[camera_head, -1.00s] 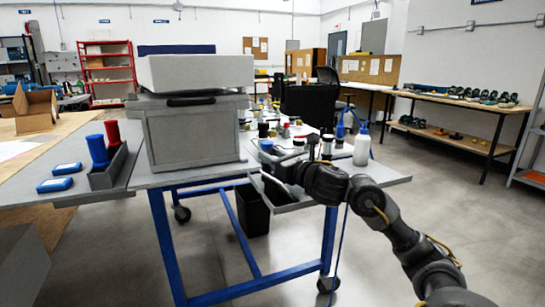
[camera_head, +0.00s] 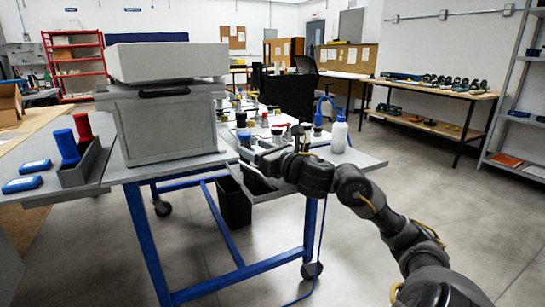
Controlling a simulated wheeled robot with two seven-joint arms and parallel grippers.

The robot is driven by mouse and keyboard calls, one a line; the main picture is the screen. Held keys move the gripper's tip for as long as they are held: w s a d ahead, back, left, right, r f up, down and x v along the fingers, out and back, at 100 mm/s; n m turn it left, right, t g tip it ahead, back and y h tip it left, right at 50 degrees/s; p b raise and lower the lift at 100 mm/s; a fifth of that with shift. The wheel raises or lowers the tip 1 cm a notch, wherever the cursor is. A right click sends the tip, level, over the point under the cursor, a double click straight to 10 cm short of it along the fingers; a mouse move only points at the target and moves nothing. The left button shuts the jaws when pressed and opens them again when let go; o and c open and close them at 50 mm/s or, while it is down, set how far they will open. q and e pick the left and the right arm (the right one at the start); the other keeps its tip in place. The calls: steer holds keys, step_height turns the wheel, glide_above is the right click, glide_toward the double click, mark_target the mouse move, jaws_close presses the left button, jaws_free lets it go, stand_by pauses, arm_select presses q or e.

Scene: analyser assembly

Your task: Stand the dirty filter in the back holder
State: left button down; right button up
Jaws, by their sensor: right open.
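A grey holder block (camera_head: 88,170) stands on the left of the table. A blue cylinder (camera_head: 66,146) and a red cylinder (camera_head: 83,127) stand upright in or against it, the red one farther back. I cannot tell from the picture which thing is the dirty filter or which is the back holder. My right gripper (camera_head: 268,166) is open, low over the right end of the table among small items. Its fingertips are small and partly hidden, and I cannot make out anything between them. My left gripper is out of view.
A large grey analyser box (camera_head: 170,130) with a raised lid stands between the holder and my right arm. Two flat blue cases (camera_head: 22,184) lie at the left. A white bottle (camera_head: 339,134) and several small containers crowd the right. A black bin (camera_head: 234,204) is below.

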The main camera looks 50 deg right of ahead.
steer(key=s, duration=0.7)
steer(key=shift+s+a+f, duration=0.2)
steer(key=shift+s+a, duration=0.05)
steer(key=shift+s+d, duration=0.1)
steer(key=shift+s, duration=0.55)
